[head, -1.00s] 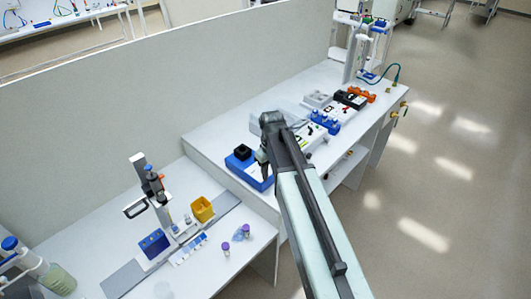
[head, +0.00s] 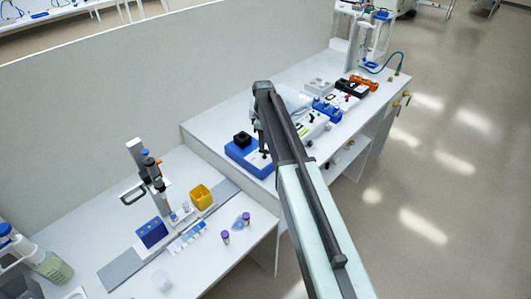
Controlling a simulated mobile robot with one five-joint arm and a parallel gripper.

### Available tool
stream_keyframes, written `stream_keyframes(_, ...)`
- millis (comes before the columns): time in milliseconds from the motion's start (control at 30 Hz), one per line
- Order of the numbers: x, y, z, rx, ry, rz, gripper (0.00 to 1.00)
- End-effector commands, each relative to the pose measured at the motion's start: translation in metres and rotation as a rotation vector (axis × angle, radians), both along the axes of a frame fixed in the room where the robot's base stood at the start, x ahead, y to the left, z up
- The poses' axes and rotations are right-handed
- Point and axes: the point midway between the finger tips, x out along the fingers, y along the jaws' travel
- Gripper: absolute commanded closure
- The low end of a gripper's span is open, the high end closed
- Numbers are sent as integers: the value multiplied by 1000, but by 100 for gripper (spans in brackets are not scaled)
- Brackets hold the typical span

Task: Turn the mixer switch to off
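My gripper (head: 262,148) hangs down from the arm's end at the mixer's right side, in front of the white device behind. The fingers are small and dark, so I cannot tell whether they touch the mixer or are open.
White devices with blue (head: 325,110) and orange (head: 364,82) parts stand further along the bench. The lower bench at left holds a yellow bin (head: 201,196), a stand (head: 150,180), purple-capped vials (head: 225,237) and a bottle (head: 52,268). A grey partition (head: 110,100) runs behind. The floor at right is clear.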

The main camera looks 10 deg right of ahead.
Motion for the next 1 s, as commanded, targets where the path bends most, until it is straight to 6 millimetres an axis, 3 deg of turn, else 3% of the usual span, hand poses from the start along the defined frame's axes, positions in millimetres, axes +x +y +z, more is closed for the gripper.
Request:
stream_keyframes(33,0,0,-20,0,0,0,67)
stream_keyframes(200,0,0,-41,0,0,-1,67)
stream_keyframes(467,0,-1,-39,0,0,-2,67)
stream_keyframes(500,0,-1,-39,0,0,-2,70)
stream_keyframes(600,0,-1,-39,0,0,-2,98)
stream_keyframes(633,0,-1,-39,0,0,-2,100)
stream_keyframes(867,0,-1,-39,-1,-2,29,100)
stream_keyframes(1000,0,-1,-39,-1,-3,199,100)
